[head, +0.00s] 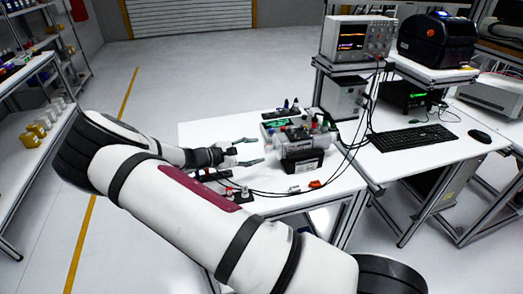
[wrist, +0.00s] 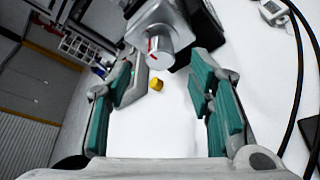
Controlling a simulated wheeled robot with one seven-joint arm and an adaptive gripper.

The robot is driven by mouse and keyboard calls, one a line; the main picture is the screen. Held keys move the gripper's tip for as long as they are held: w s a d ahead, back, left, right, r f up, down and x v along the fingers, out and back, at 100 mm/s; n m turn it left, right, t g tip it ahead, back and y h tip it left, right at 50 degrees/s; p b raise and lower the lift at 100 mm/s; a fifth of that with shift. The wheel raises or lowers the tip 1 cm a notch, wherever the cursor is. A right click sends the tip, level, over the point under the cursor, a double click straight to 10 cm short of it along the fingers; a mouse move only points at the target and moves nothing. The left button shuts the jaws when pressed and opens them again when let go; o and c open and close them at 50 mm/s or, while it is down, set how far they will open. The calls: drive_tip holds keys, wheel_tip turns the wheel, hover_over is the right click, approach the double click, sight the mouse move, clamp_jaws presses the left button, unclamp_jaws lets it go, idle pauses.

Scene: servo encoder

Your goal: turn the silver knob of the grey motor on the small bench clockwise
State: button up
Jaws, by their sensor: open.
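The silver knob (wrist: 158,46), a round cap with a red mark on its face, shows at the upper middle of the wrist view. It sits on the grey motor (wrist: 150,14), which is partly cut off by the top edge. My gripper (wrist: 167,66) is open, with teal pads on either side of the line to the knob. The knob appears at or just beyond the fingertips, with gaps on both sides and no visible contact. In the head view my gripper (head: 252,152) points right at the equipment on the small bench (head: 205,130); the knob cannot be made out there.
A small yellow piece (wrist: 156,84) shows between the fingers in the wrist view. A black box (head: 300,163) stands at the equipment's front. Black cables run along the bench's right side. An oscilloscope (head: 357,40) and a keyboard (head: 412,138) are on the neighbouring bench. The small bench's left part is clear.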

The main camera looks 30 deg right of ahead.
drive_tip(key=v, duration=0.7)
drive_tip(key=shift+a, duration=0.25)
drive_tip(key=shift+s+r, duration=0.1)
drive_tip(key=s+a+r+m+t+y, duration=0.1)
drive_tip(key=s+a+r+m+y, duration=0.2)
drive_tip(key=s+r+y, duration=0.2)
drive_tip(key=s+a+r+m+t+y, duration=0.2)
drive_tip(key=s+r+y, duration=0.3)
drive_tip(key=s+r, duration=0.7)
drive_tip(key=s+a+r+m+t+y, duration=0.2)
drive_tip(key=s+r, duration=0.7)
drive_tip(key=s, duration=0.5)
drive_tip(key=a+m+y, duration=0.1)
drive_tip(key=a+y, duration=0.1)
drive_tip(key=shift+s+m+y, duration=0.25)
drive_tip(key=shift+m+y, duration=0.05)
drive_tip(key=shift+y, duration=0.1)
drive_tip(key=shift+s+a+r, duration=0.1)
drive_tip(key=shift+s+a, duration=0.05)
drive_tip(key=shift+s, duration=0.2)
drive_tip(key=shift+c, duration=0.3)
